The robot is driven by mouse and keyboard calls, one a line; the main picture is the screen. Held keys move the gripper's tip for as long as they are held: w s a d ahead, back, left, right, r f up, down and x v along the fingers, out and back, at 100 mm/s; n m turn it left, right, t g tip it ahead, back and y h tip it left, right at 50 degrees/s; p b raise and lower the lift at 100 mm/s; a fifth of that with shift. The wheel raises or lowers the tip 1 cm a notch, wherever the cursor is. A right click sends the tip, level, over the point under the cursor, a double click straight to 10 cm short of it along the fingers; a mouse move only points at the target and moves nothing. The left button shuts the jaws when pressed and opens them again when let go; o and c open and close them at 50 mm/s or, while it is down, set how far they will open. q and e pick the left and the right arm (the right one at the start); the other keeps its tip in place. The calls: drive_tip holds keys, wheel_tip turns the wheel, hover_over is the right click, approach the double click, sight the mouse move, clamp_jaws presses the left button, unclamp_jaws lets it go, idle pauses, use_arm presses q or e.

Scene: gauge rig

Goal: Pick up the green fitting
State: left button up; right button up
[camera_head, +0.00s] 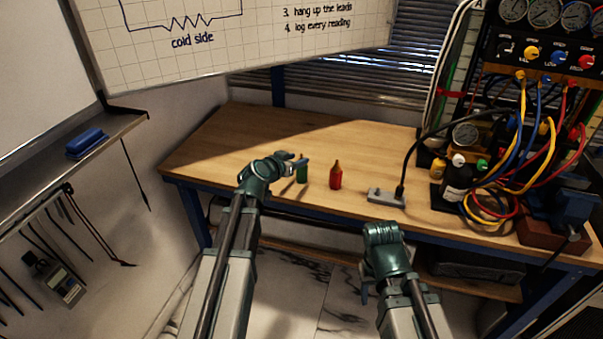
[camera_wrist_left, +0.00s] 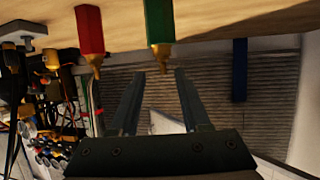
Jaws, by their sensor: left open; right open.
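The green fitting (camera_head: 303,174) stands upright on the wooden bench, its upper part partly behind my left gripper in the head view. In the left wrist view, which looks upside down, the green fitting (camera_wrist_left: 160,22) shows a brass tip. My left gripper (camera_head: 296,161) is at the fitting's upper end. In the wrist view its fingers (camera_wrist_left: 160,74) are apart with nothing held, and the brass tip lines up with the gap just past the fingertips. My right gripper (camera_head: 367,291) is partly hidden by its wrist, low in front of the bench, open.
A red fitting (camera_head: 336,175) stands close to the right of the green one; it also shows in the wrist view (camera_wrist_left: 90,30). A grey block (camera_head: 386,197) with a black cable lies further right, before the gauge panel (camera_head: 545,55) and coiled leads. The bench's left part is clear.

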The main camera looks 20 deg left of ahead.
sight(302, 157)
use_arm(q)
drive_tip(key=x, duration=0.2)
drive_tip(key=b+x, duration=0.1)
drive_tip(key=x, duration=0.1)
drive_tip(key=shift+w+a+f+b, duration=0.15)
drive_tip(key=shift+w+b, duration=0.15)
drive_tip(key=shift+w, duration=0.1)
drive_tip(key=shift+s, duration=0.1)
clamp_jaws()
drive_tip(key=shift+s, duration=0.1)
idle(0.8)
